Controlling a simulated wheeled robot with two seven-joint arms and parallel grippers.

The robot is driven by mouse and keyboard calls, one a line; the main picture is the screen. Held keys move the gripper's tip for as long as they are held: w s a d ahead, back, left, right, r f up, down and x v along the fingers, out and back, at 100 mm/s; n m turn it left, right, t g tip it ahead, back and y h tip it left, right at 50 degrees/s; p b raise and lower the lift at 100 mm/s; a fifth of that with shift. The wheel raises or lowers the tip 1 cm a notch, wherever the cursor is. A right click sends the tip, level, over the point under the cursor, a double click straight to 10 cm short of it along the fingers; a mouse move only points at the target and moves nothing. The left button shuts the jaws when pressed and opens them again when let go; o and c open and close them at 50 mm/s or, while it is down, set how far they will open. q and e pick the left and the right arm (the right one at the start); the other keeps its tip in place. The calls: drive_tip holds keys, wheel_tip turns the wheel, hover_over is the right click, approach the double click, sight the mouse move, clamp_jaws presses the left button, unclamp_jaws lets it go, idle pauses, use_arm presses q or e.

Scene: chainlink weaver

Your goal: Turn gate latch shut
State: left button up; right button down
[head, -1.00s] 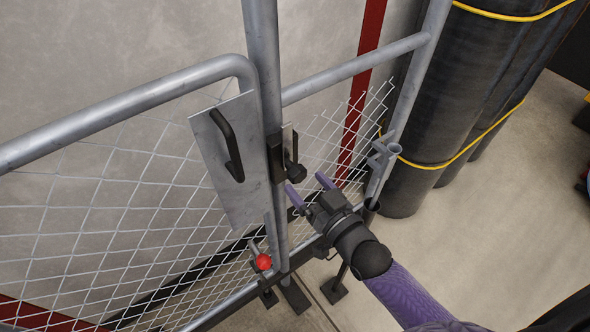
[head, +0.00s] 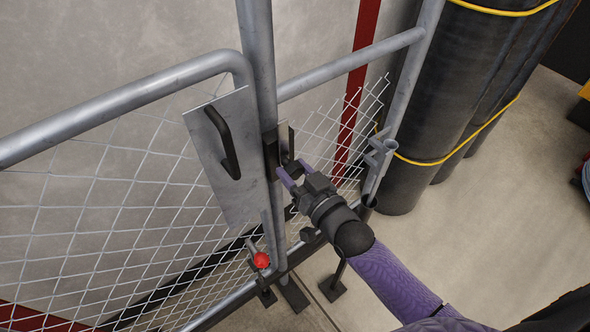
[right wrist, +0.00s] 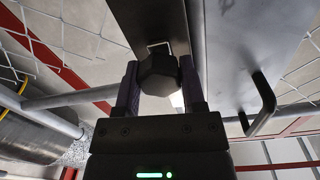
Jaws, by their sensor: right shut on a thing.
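The gate (head: 128,81) has a grey tube frame with chain-link mesh. A metal plate with a black pull handle (head: 224,145) is fixed to it near the post (head: 260,62). The latch (head: 272,150), a dark bracket with a black knob, sits at the post just right of the plate. My right gripper (head: 291,172) reaches in from the lower right, its purple fingers at the latch knob. In the right wrist view the fingers stand on both sides of the dark faceted knob (right wrist: 158,74), shut on it. My left gripper is not in view.
A red ball knob (head: 261,260) on a rod sits low by the post. A fence panel with loose mesh edge (head: 345,125) is on the right. Dark rolls (head: 445,90) with yellow straps stand behind it. Bare floor (head: 440,240) lies at the right.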

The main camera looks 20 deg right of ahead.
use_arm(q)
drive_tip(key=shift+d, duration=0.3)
